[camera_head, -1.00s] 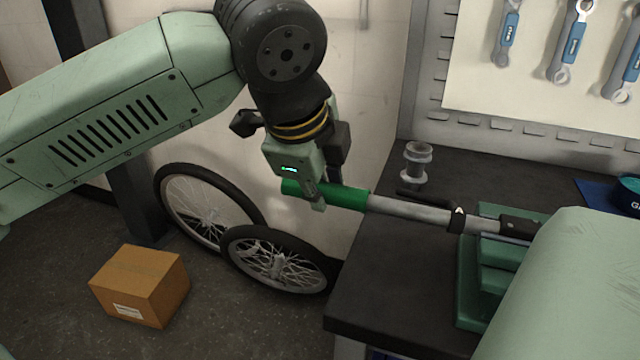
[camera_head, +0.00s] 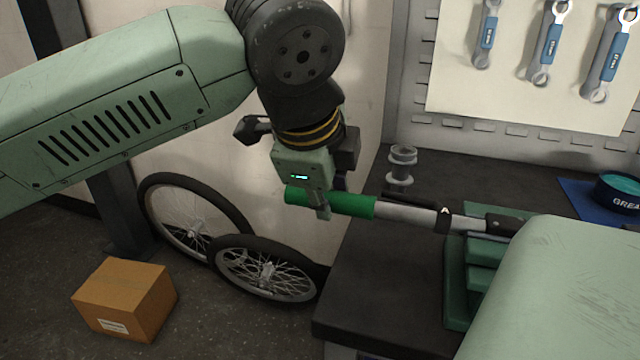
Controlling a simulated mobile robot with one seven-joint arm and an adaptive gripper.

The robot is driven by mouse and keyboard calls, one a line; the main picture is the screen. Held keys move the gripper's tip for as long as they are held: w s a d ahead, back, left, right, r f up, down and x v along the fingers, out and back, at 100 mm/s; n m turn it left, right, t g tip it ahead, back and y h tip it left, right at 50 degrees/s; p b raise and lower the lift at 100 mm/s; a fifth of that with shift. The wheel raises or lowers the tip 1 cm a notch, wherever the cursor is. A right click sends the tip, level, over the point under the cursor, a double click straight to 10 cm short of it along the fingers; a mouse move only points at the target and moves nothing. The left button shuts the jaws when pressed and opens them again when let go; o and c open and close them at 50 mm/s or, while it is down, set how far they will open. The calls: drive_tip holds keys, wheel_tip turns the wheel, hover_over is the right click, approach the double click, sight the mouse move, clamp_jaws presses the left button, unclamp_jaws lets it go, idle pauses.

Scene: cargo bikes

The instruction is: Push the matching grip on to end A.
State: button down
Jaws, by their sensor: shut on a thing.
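My gripper (camera_head: 322,207) is shut on a green grip (camera_head: 352,205), with one finger in front of it and the other mostly hidden behind. The grip lies nearly level, in line with a grey metal tube (camera_head: 405,214). The grip's right end meets the tube's left end, and it looks to be around the tube; how deep the tube goes in is hidden. A black band marked A (camera_head: 444,219) is around the tube. The tube's right part is held at a green clamp (camera_head: 456,285) on the dark bench.
The dark bench (camera_head: 365,290) has a grey spool-like part (camera_head: 402,165) behind the tube. A teal-and-black tin (camera_head: 618,190) sits on a blue mat at right. Wrenches (camera_head: 548,45) hang behind. Two wheels (camera_head: 265,268) and a cardboard box (camera_head: 125,300) are on the floor.

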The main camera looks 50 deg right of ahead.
sight(391, 209)
drive_tip(key=shift+s+d+b, duration=0.15)
drive_tip(key=shift+s+d, duration=0.05)
drive_tip(key=shift+s, duration=0.3)
drive_tip(key=shift+s+d+b, duration=0.15)
drive_tip(key=shift+s+d, duration=0.05)
drive_tip(key=shift+s, duration=0.25)
drive_tip(key=shift+s, duration=0.1)
drive_tip(key=shift+s+d, duration=0.3)
drive_tip(key=shift+s, duration=0.35)
drive_tip(key=shift+s+d, duration=0.25)
drive_tip(key=shift+s, duration=0.4)
drive_tip(key=shift+s+d, duration=0.25)
drive_tip(key=shift+s, duration=0.35)
drive_tip(key=shift+s+d, duration=0.25)
drive_tip(key=shift+s, duration=0.3)
drive_tip(key=shift+s+d, duration=0.15)
drive_tip(key=shift+s, duration=0.4)
drive_tip(key=c, duration=1.3)
unclamp_jaws()
drive_tip(key=shift+o, duration=0.3)
drive_tip(key=shift+w, duration=0.1)
drive_tip(key=v, duration=1.2)
